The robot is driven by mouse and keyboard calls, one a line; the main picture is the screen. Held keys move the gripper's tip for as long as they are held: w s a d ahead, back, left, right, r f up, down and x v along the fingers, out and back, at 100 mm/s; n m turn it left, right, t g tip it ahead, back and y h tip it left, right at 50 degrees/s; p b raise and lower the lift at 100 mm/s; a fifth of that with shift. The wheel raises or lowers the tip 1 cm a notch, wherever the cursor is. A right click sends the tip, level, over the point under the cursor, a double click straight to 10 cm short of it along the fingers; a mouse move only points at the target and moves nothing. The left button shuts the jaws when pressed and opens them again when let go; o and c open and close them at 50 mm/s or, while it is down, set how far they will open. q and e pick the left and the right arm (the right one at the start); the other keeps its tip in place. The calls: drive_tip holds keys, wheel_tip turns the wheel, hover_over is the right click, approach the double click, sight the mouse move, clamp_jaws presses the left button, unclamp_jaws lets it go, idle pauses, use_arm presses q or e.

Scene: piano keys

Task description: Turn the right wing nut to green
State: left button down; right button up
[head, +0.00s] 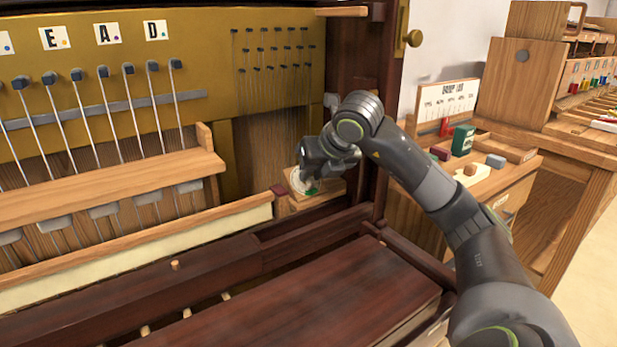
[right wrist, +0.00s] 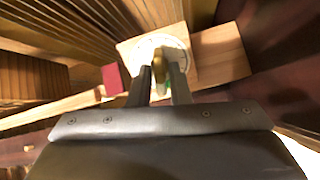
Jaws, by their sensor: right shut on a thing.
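The right wing nut (right wrist: 159,66) is a small brass piece in front of a white round dial (right wrist: 178,48) on a wooden block. A green patch (head: 312,192) shows at the dial's lower edge in the head view, and a bit of green shows between the fingers in the right wrist view. My right gripper (right wrist: 160,75) is shut on the wing nut, one finger on each side of it. In the head view, my right gripper (head: 310,180) covers the wing nut and part of the dial (head: 299,180). My left gripper is not in view.
A dark red block (head: 279,190) sits just left of the dial's wooden block (head: 330,188). The dark piano case post (head: 383,110) stands close to the right. A long pale key rail (head: 150,245) runs to the left. A side bench (head: 500,180) holds small coloured blocks.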

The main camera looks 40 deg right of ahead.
drive_tip(key=shift+n, duration=0.4)
drive_tip(key=shift+n, duration=0.5)
drive_tip(key=shift+n, duration=0.3)
drive_tip(key=o, duration=0.9)
drive_tip(key=shift+r, duration=0.1)
